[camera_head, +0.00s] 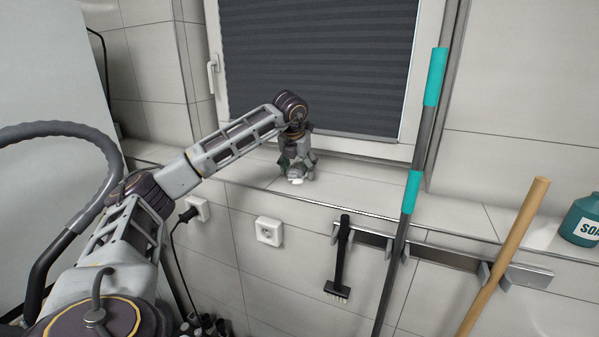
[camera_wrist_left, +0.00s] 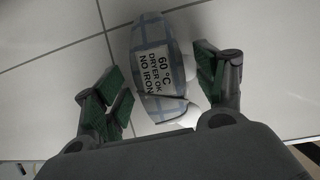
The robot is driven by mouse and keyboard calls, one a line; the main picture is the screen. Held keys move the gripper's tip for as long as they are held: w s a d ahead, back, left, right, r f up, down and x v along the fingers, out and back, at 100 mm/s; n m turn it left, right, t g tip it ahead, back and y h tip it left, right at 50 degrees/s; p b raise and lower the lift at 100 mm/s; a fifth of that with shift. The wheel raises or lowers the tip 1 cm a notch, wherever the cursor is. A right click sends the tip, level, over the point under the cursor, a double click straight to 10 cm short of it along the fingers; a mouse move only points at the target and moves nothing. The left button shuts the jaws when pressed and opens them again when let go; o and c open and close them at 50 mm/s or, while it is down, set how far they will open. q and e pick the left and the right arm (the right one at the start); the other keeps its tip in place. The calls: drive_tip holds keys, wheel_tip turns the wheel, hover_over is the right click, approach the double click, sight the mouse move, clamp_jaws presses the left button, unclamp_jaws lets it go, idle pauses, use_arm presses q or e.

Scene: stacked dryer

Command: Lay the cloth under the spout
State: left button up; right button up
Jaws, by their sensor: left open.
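My left gripper (camera_head: 297,172) points down at the tiled ledge under the window. In the left wrist view its dark green finger pads (camera_wrist_left: 160,92) stand apart, and it is open. A rolled or bunched cloth (camera_wrist_left: 148,35), blue-grey checked with a white label reading "60 °C DRYER OK NO IRON", lies between the open fingers, with a gap on both sides. In the head view the gripper hides most of it; only a small white bit shows below the fingers. No spout can be made out in either view. My right gripper is not in view.
The window (camera_head: 315,65) rises behind the ledge (camera_head: 375,195). Below it hang a black brush (camera_head: 341,262), a teal-gripped pole (camera_head: 400,235) and a wooden handle (camera_head: 505,250) on a rail. A green soap bottle (camera_head: 580,220) stands at the right. The ledge between gripper and pole is clear.

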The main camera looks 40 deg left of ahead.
sight(299, 167)
use_arm(q)
drive_tip(key=c, duration=1.2)
drive_tip(key=shift+r, duration=0.1)
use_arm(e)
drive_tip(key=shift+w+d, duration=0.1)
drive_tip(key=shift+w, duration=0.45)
use_arm(q)
drive_tip(key=shift+r, duration=0.5)
wheel_tip(299, 167, up, 8)
drive_tip(key=shift+f, duration=0.2)
drive_tip(key=shift+r, duration=0.55)
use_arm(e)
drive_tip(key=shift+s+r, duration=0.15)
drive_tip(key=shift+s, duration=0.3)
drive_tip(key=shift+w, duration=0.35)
